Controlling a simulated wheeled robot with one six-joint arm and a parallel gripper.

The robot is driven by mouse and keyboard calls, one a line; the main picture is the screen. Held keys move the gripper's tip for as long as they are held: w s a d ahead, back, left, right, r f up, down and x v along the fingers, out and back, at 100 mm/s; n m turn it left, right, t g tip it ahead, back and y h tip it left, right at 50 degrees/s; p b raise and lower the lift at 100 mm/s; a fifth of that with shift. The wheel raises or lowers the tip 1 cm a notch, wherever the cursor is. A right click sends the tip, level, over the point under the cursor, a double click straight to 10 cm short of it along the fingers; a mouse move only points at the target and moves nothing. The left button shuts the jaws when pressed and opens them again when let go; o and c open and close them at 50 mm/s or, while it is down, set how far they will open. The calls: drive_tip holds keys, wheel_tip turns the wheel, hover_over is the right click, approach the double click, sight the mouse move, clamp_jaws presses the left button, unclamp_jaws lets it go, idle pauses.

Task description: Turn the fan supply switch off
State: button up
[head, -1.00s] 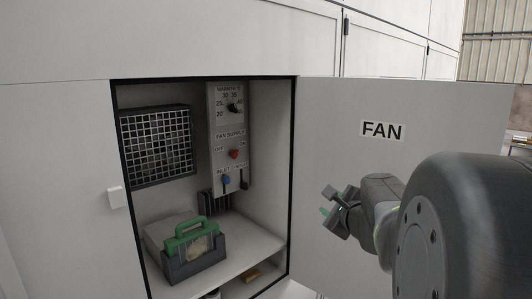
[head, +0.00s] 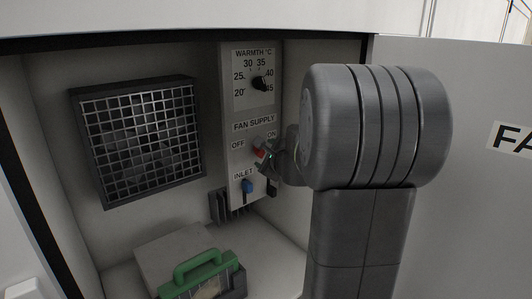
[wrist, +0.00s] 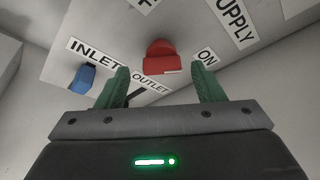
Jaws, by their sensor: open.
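The red fan supply switch (head: 259,151) is on the grey control panel (head: 236,166) inside the open cabinet, between the OFF and ON labels. It also shows in the wrist view (wrist: 161,56), just ahead of the fingertips, with a pale mark on its lower edge. My gripper (wrist: 166,80) is open, its green fingers spread to either side of and slightly short of the switch. I see no clear contact. In the head view my arm comes in from the right and my gripper (head: 270,158) partly covers the switch, so its exact angle is hard to tell.
The warmth dial (head: 259,84) is above the switch. The blue inlet lever (head: 247,186) and a dark outlet lever (head: 272,190) are below. A fan grille (head: 138,140) is on the left, a green-handled box (head: 205,272) below. The open door (head: 455,130) stands at right.

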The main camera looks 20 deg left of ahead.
sight(264, 152)
drive_tip(key=shift+x, duration=1.5)
drive_tip(key=shift+w, duration=0.1)
drive_tip(key=shift+r, duration=0.1)
drive_tip(key=c, duration=1)
